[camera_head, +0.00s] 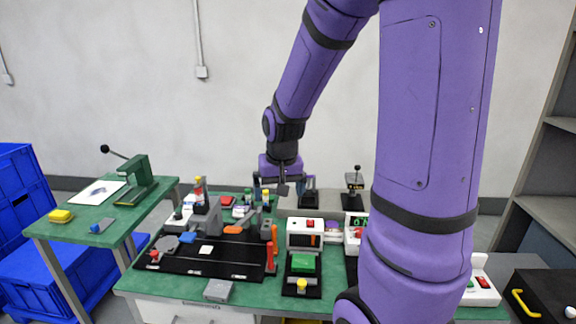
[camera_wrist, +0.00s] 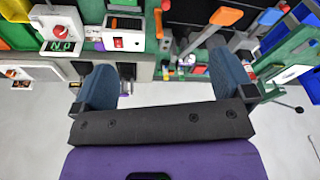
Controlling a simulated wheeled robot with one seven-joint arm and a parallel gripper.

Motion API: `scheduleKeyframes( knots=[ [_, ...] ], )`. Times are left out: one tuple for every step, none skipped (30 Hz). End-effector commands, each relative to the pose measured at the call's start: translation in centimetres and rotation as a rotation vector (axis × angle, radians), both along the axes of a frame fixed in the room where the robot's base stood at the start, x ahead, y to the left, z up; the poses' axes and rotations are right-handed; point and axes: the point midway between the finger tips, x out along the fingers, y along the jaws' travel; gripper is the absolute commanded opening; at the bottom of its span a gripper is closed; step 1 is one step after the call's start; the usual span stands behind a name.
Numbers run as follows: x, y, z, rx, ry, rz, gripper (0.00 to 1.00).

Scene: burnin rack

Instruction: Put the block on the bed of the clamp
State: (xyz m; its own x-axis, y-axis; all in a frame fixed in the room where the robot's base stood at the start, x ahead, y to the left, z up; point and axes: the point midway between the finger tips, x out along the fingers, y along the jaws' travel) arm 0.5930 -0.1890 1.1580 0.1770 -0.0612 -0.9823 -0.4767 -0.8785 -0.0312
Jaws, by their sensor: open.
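A grey block (camera_head: 218,290) lies at the front edge of the green table, left of centre. A clamp cannot be told for sure. A grey upright fixture with a slanted face (camera_head: 206,222) stands on the black base plate (camera_head: 205,267), with a small white square on the plate before it. My gripper (camera_head: 283,188) is over the back of the table, well behind and above the grey block. In the wrist view its two blue-grey fingers (camera_wrist: 165,85) are wide apart with nothing held between them. The grey block cannot be made out in the wrist view.
Orange and red upright handles (camera_head: 271,256) rise at the plate's right end. A green side table (camera_head: 100,215) with a lever press stands left.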

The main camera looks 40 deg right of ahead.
Motion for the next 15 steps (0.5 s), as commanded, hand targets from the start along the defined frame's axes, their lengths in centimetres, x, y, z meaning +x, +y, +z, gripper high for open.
scheduleKeyframes(
  knots=[
    [-0.5,1.0,1.6,-0.009,-0.021,0.029,1.0],
    [-0.8,1.5,2.3,-0.013,-0.03,0.046,1.0],
    [-1.3,2.1,3.3,-0.017,-0.041,0.068,1.0],
    [-1.7,2.7,4.0,-0.02,-0.049,0.084,1.0],
    [-2.1,3.1,4.7,-0.024,-0.058,0.1,1.0],
    [-2.6,3.8,5.7,-0.029,-0.068,0.122,1.0],
    [-3.1,4.3,6.4,-0.033,-0.077,0.139,1.0],
    [-3.5,4.7,7.0,-0.036,-0.085,0.155,1.0],
    [-4.2,5.4,7.9,-0.041,-0.098,0.177,1.0],
    [-4.7,5.8,8.5,-0.044,-0.106,0.193,1.0],
    [-5.2,6.3,9.1,-0.048,-0.115,0.209,1.0],
    [-6.0,6.9,9.8,-0.052,-0.126,0.232,1.0],
    [-6.5,7.3,10.3,-0.055,-0.135,0.247,1.0],
    [-7.1,7.7,10.9,-0.058,-0.144,0.263,1.0],
    [-7.9,8.2,11.5,-0.062,-0.155,0.286,1.0]
  ],
)
